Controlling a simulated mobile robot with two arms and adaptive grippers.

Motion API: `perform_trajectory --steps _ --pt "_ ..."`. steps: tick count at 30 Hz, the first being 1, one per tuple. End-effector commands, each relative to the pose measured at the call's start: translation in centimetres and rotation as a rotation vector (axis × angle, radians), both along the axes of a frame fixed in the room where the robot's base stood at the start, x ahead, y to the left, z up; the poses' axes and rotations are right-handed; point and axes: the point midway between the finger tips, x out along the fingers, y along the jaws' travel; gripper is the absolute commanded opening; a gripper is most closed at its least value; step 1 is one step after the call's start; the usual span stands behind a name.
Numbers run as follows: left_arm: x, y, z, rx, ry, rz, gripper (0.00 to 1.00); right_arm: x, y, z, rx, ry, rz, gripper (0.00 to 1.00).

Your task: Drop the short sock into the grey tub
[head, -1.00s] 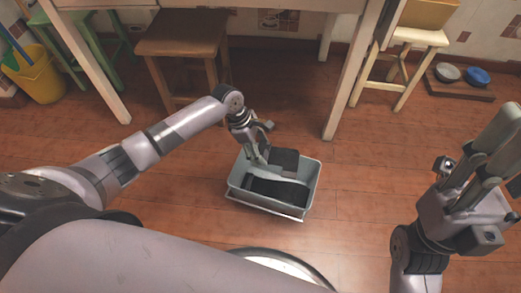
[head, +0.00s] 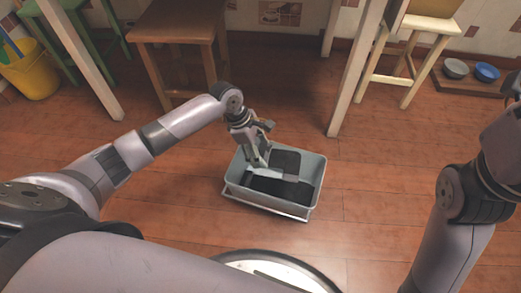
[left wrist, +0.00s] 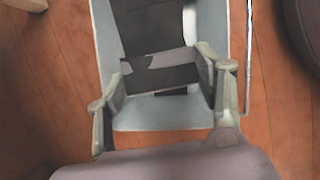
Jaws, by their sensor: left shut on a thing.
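The grey tub (head: 232,181) stands on the floor in front of me, and its pale wall also shows in the left wrist view (left wrist: 104,35). My left gripper (head: 264,158) reaches down over the tub. In the left wrist view its fingers (left wrist: 163,70) are shut on the short sock (left wrist: 158,76), dark with a grey patch, stretched between the fingertips. More dark cloth (left wrist: 148,27) shows beyond it, inside the tub. Whether the held sock touches this cloth or the tub floor, I cannot tell. My right gripper (head: 505,140) is partly cut off at the right edge; its fingertips are hidden.
A brown stool (head: 180,27) and table legs (head: 352,75) stand behind the tub. A yellow bucket (head: 35,75) is at the far left. Bowls (head: 487,72) sit on a board at the back right. Floor around the tub is clear.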

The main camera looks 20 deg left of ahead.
Motion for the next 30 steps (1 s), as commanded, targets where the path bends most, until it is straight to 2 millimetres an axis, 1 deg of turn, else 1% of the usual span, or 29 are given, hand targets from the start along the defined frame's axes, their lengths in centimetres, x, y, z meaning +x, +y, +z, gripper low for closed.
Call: perform_trajectory --steps 3,4,14,22,25,28,30 --pt "0.0 0.0 0.1 0.000 0.000 0.000 0.36 0.0 0.0 0.0 0.000 0.000 0.000 0.40" --pt "0.0 0.0 0.1 0.000 0.000 0.000 0.63 0.0 0.0 0.0 0.000 0.000 0.000 0.40" --pt "0.0 0.0 0.0 0.000 0.000 0.000 0.85 0.0 0.0 0.0 0.000 -0.001 0.000 0.40" --pt "0.0 0.0 0.0 0.000 0.000 0.000 0.85 0.0 0.0 0.0 0.001 0.001 0.000 0.40" --pt "0.0 0.1 0.3 0.000 -0.001 0.000 0.85 0.1 0.0 -0.1 0.000 0.004 0.000 0.40" --pt "0.0 0.6 1.2 0.001 -0.003 0.001 0.85 0.0 0.0 0.0 0.000 0.003 0.000 0.40" --pt "-0.1 1.0 2.4 0.001 -0.004 0.001 0.85 0.0 0.0 0.0 0.000 0.003 0.000 0.40"
